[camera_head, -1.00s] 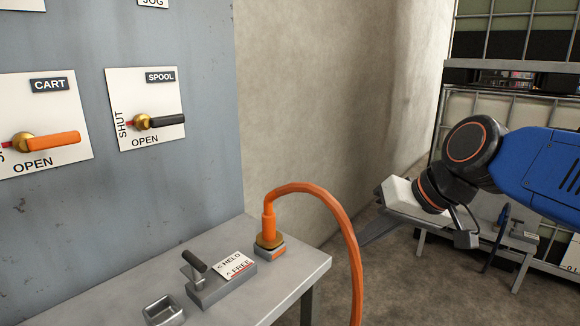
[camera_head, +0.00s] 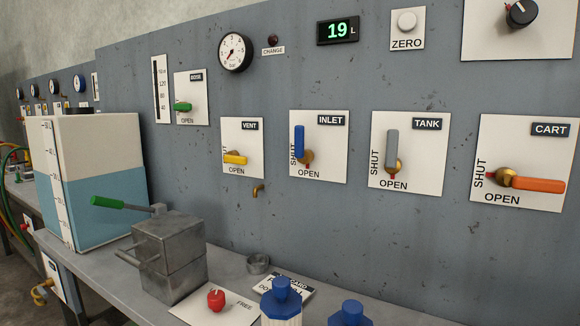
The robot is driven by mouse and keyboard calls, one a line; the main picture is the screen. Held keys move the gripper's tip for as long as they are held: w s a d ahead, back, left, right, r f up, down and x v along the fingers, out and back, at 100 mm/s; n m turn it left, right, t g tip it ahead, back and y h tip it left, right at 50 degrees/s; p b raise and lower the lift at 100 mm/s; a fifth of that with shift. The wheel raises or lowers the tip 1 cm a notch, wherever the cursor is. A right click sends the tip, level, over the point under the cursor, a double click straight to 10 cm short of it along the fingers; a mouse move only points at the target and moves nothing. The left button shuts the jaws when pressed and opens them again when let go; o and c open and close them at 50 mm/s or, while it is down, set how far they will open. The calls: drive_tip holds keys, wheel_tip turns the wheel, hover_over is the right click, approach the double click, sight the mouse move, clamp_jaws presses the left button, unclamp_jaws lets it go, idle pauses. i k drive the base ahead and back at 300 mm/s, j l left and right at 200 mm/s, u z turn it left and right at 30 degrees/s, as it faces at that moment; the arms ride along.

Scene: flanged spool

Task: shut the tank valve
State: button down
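The tank valve (camera_head: 391,150) is on a white plate (camera_head: 428,150) marked TANK on the grey panel. Its grey lever points straight up from a brass hub. SHUT is printed up the plate's left side and OPEN along its bottom. A small red mark shows just below the hub, on the OPEN side. Nothing touches the lever. My gripper is not in view.
The cart valve (camera_head: 535,184) on the right has its orange lever pointing right. The inlet valve (camera_head: 299,141) has an upright blue lever, and the vent valve (camera_head: 235,159) is yellow. Below stand a metal block (camera_head: 170,255), blue-capped bottles (camera_head: 281,295) and a red knob (camera_head: 216,299).

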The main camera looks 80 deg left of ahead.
sight(393, 165)
drive_tip(key=u, duration=3.15)
